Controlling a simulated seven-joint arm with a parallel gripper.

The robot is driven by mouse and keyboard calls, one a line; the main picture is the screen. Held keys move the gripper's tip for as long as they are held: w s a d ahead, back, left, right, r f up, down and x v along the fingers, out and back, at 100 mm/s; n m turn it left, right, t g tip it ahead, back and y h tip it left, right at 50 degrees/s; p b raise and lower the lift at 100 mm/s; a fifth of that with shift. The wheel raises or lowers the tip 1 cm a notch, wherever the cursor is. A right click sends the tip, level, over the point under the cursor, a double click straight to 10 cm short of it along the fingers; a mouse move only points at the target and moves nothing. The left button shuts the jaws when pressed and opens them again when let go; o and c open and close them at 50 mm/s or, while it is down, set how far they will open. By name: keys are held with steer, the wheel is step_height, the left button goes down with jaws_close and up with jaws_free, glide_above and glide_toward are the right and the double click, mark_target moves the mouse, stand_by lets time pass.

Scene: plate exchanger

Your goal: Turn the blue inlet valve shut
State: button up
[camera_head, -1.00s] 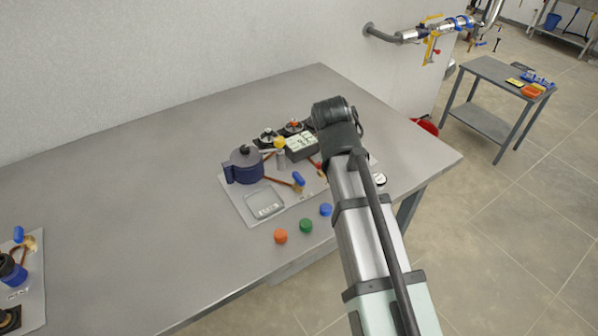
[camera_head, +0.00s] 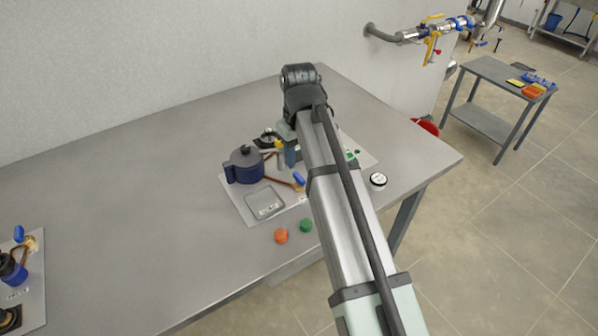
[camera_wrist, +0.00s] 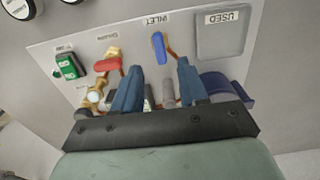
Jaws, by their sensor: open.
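The blue inlet valve handle (camera_head: 299,179) sits on copper pipe at the right front of the exchanger plate in the head view. In the head view my gripper (camera_head: 290,152) is over the plate, behind the inlet handle and to the right of the dark blue pot-shaped housing (camera_head: 243,166). I cannot tell its height above the pipes.
A tray marked USED (camera_wrist: 221,34) lies beside the inlet; a red handle (camera_wrist: 108,64) and a green switch (camera_wrist: 68,66) are on the other side. Orange (camera_head: 281,236) and green (camera_head: 306,225) caps lie on the table in front. The table's left middle is clear.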

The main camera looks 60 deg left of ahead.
mark_target(299, 176)
steer(key=shift+f, duration=3.15)
steer(key=shift+c, duration=0.3)
jaws_close()
